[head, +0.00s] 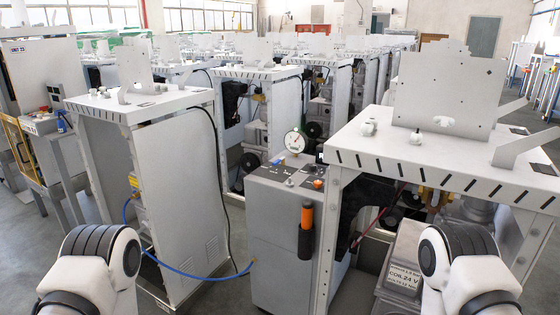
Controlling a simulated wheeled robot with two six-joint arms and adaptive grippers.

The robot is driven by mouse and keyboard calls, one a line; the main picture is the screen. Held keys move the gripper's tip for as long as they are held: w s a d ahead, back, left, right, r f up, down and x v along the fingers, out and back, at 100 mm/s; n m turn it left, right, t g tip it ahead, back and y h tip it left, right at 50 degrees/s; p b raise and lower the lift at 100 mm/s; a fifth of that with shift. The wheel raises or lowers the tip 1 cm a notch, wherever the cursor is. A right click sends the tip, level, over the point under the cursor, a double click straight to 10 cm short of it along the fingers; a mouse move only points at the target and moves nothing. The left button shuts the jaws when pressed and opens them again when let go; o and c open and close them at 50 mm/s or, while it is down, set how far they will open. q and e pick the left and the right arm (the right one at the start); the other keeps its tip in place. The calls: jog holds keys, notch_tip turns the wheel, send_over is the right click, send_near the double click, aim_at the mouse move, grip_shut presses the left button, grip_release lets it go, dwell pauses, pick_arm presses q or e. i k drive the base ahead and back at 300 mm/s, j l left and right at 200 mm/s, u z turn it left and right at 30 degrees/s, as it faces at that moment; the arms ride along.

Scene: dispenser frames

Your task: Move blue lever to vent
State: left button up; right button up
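A small grey cabinet (285,230) stands in the middle of the head view. A pressure gauge (294,141) with a round white face stands on its top. A small blue part (278,162) lies on the top just left of the gauge; it may be the blue lever, but it is too small for me to tell its shape or position. I cannot make out a vent marking. Only rounded links of my two arms show at the bottom left and bottom right. Both grippers are out of view, and neither arm touches the cabinet.
An orange-and-black handle (306,229) hangs on the cabinet's front. A blue hose (190,275) runs to its left side. A tall white dispenser frame (178,190) stands left; another with a white top (375,155) stands close on the right. More frames fill the back.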

aim_at(282, 159)
jog(key=i+j+z, duration=0.15)
jog(key=z, duration=0.25)
jog(key=i+j+z, duration=0.1)
jog(key=j+z, duration=0.2)
jog(key=z, duration=0.15)
jog(key=i+j+z, duration=0.1)
jog(key=j+z, duration=0.15)
jog(key=z, duration=0.15)
jog(key=j+z, duration=0.3)
jog(key=z, duration=0.15)
